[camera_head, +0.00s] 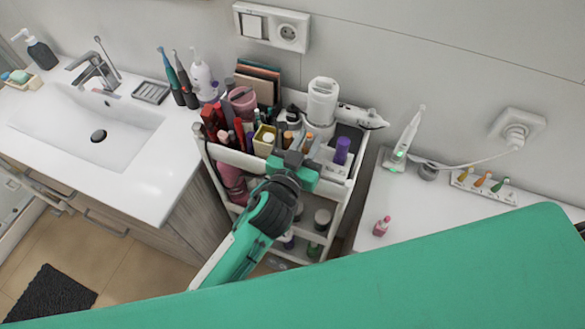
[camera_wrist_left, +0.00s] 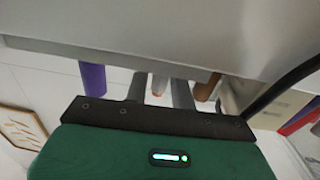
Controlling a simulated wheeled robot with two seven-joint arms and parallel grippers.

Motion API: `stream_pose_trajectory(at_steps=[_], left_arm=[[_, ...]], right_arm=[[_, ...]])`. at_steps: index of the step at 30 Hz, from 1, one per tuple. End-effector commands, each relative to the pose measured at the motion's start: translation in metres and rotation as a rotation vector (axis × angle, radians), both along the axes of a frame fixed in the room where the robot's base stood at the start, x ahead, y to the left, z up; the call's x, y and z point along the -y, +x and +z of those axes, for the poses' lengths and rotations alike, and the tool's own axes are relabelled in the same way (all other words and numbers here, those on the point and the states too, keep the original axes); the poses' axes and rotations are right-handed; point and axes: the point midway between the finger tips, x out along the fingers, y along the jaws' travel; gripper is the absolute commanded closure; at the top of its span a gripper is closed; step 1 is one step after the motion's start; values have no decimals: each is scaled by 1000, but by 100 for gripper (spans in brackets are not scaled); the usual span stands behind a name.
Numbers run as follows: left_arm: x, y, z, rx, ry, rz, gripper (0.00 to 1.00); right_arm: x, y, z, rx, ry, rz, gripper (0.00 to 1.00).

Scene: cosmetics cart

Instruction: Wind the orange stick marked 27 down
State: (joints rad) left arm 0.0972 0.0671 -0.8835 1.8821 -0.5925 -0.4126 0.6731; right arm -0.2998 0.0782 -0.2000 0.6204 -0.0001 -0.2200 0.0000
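My left gripper (camera_head: 299,146) reaches over the top tray of the white cart (camera_head: 232,156), among small cosmetics. Its two grey fingers (camera_wrist_left: 160,88) are apart in the left wrist view, with a pale pinkish stick tip (camera_wrist_left: 158,84) between them and gaps on both sides. A brown-orange stick (camera_wrist_left: 205,88) stands just outside the right finger in that view. In the head view an orange-brown stick (camera_head: 288,138) shows beside the fingertips. No 27 can be read, so I cannot tell which stick bears it. My right gripper is not in view.
A purple tube (camera_head: 342,150) stands right of the gripper; a yellow-green box (camera_head: 264,140), red bottles (camera_head: 210,120) and a white cylinder (camera_head: 322,100) crowd around. A sink (camera_head: 90,125) is left. The white counter at right holds a pink bottle (camera_head: 382,226) and a toothbrush charger (camera_head: 396,160).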

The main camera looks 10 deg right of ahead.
Motion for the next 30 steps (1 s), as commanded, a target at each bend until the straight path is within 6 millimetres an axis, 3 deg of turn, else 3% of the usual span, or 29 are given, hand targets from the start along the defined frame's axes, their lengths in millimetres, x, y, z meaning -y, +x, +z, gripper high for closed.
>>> stream_pose_trajectory(at_steps=[9, 15, 30], left_arm=[[-42, -55, -5, -2, -1, -1, 75], [-60, -79, -3, -2, 0, 0, 75], [-67, -88, 0, 0, 0, 0, 75]], right_arm=[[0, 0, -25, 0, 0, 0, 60], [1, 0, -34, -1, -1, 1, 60], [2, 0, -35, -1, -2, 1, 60]])
